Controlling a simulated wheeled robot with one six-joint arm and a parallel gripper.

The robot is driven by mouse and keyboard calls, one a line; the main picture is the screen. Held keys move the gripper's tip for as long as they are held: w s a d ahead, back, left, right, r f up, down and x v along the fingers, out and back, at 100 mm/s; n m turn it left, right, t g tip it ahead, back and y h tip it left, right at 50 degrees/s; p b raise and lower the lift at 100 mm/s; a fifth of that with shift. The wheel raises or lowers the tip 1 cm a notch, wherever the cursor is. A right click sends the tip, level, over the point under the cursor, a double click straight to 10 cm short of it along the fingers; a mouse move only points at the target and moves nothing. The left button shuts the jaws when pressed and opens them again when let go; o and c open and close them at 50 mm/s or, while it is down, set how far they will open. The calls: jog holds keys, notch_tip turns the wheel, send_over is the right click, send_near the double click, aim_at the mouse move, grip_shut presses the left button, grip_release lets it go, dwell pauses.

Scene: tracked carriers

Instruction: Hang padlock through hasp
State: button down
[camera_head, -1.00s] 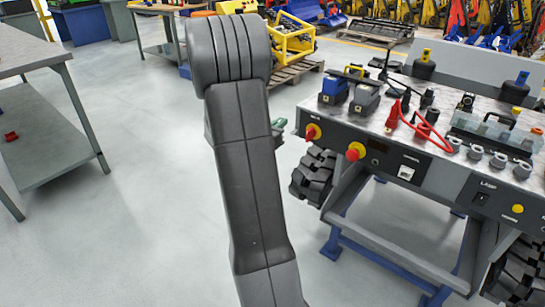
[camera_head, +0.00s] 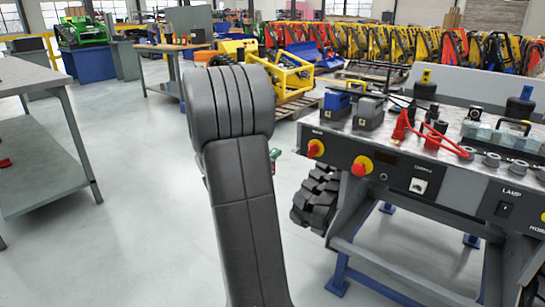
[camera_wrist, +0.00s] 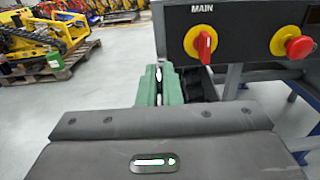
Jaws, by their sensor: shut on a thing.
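My gripper (camera_wrist: 159,72) has green fingers that point forward in the wrist view, at the left end of the dark control panel (camera_wrist: 240,15). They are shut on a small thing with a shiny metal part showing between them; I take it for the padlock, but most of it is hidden. The red MAIN switch handle (camera_wrist: 205,45) on its yellow disc is right of the fingertips and apart from them. It also shows in the head view (camera_head: 315,149). I cannot make out a hasp. In the head view my arm hides nearly all of the gripper.
A red button on yellow (camera_head: 362,166) is right of the MAIN switch. The bench top (camera_head: 390,128) holds battery-like blocks, red cables and a clear-sided case. A grey table (camera_head: 40,185) is at left; floor between is clear.

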aim_at(299, 149)
jog(key=shift+f+b, duration=0.1)
jog(key=shift+b, duration=0.6)
jog(key=shift+b+x, duration=1.2)
jog(key=shift+x, duration=3.65)
jog(key=shift+f, duration=1.25)
jog(key=shift+s+f, duration=0.1)
jog(key=shift+f, duration=0.45)
jog(key=c, duration=1.5)
grip_release()
jog(key=shift+c, duration=0.2)
jog(key=r+p+v, duration=0.1)
jog(key=p+v, duration=0.1)
jog(key=v, duration=1.1)
jog(key=shift+s+a+r, duration=0.15)
jog(key=shift+a, duration=0.25)
